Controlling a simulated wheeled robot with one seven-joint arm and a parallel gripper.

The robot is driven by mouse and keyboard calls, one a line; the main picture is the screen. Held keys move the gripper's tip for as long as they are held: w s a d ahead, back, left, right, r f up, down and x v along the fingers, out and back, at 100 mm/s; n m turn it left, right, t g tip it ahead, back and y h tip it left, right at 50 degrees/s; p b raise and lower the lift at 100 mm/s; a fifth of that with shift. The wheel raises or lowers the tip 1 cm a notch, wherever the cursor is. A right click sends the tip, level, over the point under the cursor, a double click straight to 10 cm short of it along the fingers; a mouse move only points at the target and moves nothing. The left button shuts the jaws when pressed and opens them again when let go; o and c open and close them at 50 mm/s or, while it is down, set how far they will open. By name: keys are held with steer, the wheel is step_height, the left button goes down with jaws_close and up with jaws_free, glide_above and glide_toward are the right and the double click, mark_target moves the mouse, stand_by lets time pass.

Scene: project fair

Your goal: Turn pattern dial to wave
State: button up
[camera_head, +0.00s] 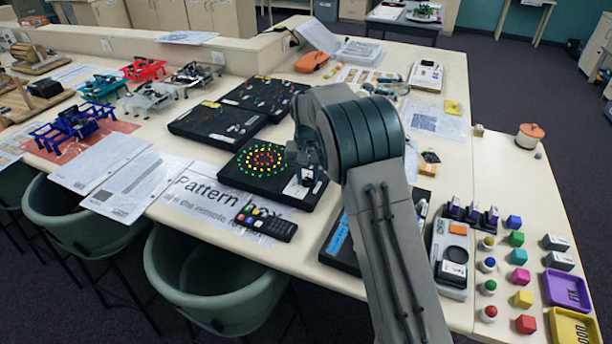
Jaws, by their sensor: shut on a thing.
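The pattern box (262,158) is a black panel with rings of red, yellow and green lights, on the table near the picture's middle. A paper sign reading "Pattern box" (215,196) lies in front of it. My gripper (306,178) is at the box's right front corner, below my grey and dark green arm. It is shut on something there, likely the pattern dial. The dial itself and its setting are hidden or too small to tell. A small white label (302,192) shows beside the gripper.
A black remote (265,222) with coloured buttons lies in front of the box. Other black panels (218,124) stand behind it. Coloured blocks (517,257) and trays (568,290) are at the right. Green chairs (205,275) stand along the front edge.

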mark_target(308, 180)
steer(key=m, duration=0.6)
steer(key=m+p, duration=0.1)
steer(key=m, duration=0.5)
steer(key=shift+m, duration=0.3)
stand_by(0.3)
steer(key=o, duration=1)
step_height(308, 180, up, 14)
steer(key=b, duration=0.1)
steer(key=shift+d, duration=0.15)
